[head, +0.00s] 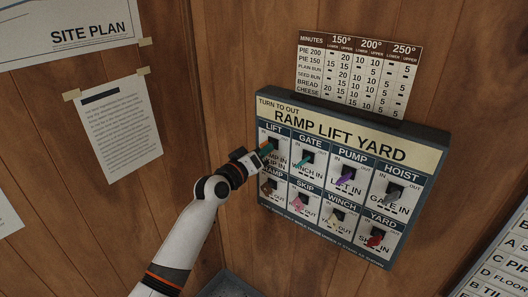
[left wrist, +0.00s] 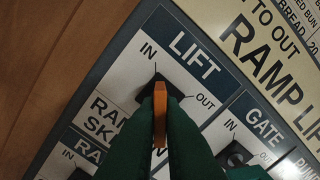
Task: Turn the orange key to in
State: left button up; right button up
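The orange key (left wrist: 160,108) is in the LIFT switch of the key panel (head: 350,148), at the top left. In the left wrist view it stands between the two green fingers of my left gripper (left wrist: 160,130), which look closed on its sides. The key's upper end lies between the IN and OUT labels, nearer the IN mark. In the head view my left gripper (head: 264,151) reaches the LIFT switch from the left and hides most of the key. My right gripper is out of view.
Close by are the GATE switch with a teal key (head: 307,158), a purple key (head: 346,176), a brown key (head: 269,187), a pink key (head: 302,202) and a red key (head: 375,238). A timing chart (head: 358,75) hangs above the panel.

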pick_arm(q)
jog(key=o, duration=0.4)
jog(key=shift+o, duration=0.2)
jog(key=b+v, duration=0.2)
jog(key=v, duration=1)
jog(key=shift+f, duration=0.1)
